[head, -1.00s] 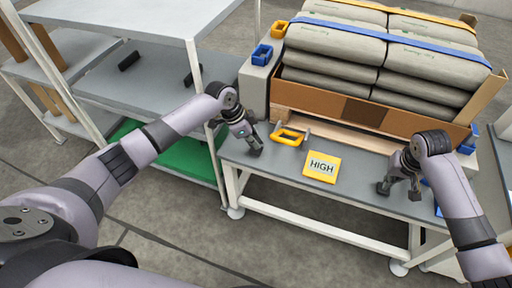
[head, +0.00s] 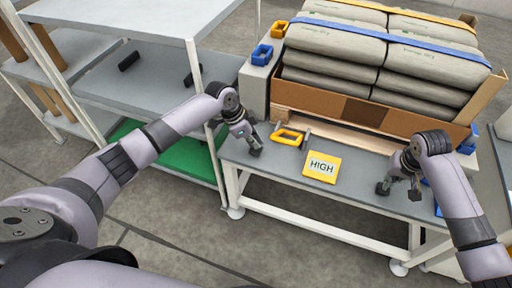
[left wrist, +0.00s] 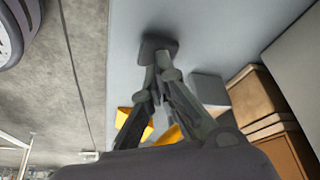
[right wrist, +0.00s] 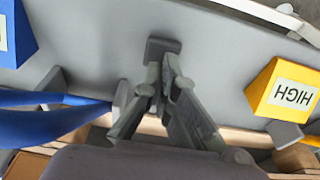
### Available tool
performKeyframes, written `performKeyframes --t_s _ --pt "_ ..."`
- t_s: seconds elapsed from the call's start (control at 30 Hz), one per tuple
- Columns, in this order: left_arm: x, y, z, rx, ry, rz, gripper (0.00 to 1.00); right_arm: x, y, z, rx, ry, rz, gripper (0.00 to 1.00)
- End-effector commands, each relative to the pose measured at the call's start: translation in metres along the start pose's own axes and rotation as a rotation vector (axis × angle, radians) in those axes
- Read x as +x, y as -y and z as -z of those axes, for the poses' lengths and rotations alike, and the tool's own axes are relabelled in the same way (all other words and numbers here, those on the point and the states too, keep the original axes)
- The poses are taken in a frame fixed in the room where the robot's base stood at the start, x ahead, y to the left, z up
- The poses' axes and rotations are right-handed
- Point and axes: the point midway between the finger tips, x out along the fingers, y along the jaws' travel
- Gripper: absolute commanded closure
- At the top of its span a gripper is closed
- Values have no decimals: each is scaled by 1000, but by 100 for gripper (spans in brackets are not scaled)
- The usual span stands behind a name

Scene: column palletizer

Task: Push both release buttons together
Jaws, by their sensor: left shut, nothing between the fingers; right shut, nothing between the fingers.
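My left gripper (head: 254,151) is shut and empty, low over the left end of the grey workbench (head: 270,168). My right gripper (head: 384,188) is shut and empty, low over the bench's right part. In the left wrist view, a dark square pad (left wrist: 158,48) shows at the fingertips; a similar pad (right wrist: 162,48) shows in the right wrist view. I cannot tell whether these pads are the release buttons or finger parts, nor whether there is contact. No release button can be clearly made out; the grippers may hide them.
A yellow handle-like frame (head: 288,137) and a yellow HIGH sign (head: 322,166) stand between the grippers. Behind is a cardboard tray (head: 325,103) of strapped grey sacks (head: 330,72). Blue parts (right wrist: 45,120) lie beside my right gripper. Shelving (head: 140,85) stands left.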

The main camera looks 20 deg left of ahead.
Motion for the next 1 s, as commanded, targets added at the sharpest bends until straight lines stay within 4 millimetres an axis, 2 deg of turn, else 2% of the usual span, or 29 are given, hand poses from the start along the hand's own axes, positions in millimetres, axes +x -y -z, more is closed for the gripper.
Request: performKeyframes --t_s 1.0 --pt "0 0 0 0 0 0 100 10 0 -2 1 0 1 100"
